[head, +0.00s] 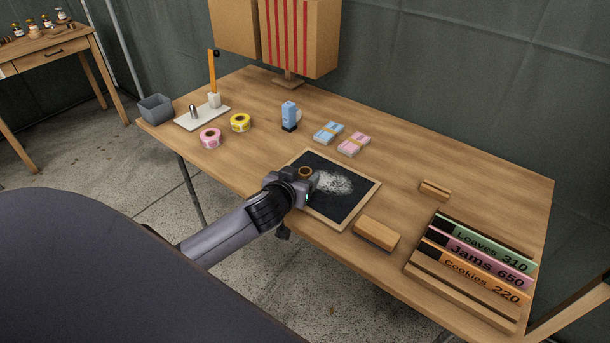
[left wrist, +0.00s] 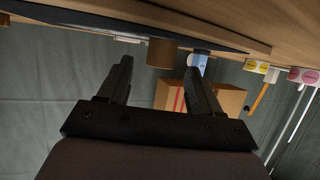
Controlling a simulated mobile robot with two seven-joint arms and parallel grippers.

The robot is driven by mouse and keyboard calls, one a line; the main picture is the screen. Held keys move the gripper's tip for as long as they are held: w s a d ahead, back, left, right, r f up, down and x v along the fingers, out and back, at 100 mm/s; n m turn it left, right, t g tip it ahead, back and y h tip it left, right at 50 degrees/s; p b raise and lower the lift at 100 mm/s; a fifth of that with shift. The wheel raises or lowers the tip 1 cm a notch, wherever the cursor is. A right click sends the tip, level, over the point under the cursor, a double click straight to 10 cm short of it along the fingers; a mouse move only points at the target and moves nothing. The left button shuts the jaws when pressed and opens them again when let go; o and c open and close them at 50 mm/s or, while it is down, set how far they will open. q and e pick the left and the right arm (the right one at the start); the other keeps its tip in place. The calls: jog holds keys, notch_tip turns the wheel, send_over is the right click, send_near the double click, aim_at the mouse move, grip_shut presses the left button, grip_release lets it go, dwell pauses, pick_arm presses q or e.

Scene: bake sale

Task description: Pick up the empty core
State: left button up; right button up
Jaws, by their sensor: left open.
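The empty core (head: 305,171) is a small brown cardboard ring standing on the framed chalkboard (head: 345,218), near its left side by a white chalk smudge. My left gripper (head: 307,182) is at the board's left edge, close to the core and partly covering it. In the left wrist view, which is upside down, the core (left wrist: 161,53) lies ahead, in line with the gap between the open fingers of my left gripper (left wrist: 160,72). I cannot tell whether the fingers reach around it. My right gripper is not in view.
A wooden eraser block (head: 377,233) lies right of the board. Pink tape (head: 210,138), yellow tape (head: 240,122), a blue stamp (head: 289,115) and ticket stacks (head: 328,132) stand behind it. A rack with labelled strips (head: 475,262) is at the right.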

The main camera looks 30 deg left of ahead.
pick_arm(q)
jog(key=shift+x, duration=1.3)
jog(key=c, duration=1.1)
jog(key=shift+r, duration=0.15)
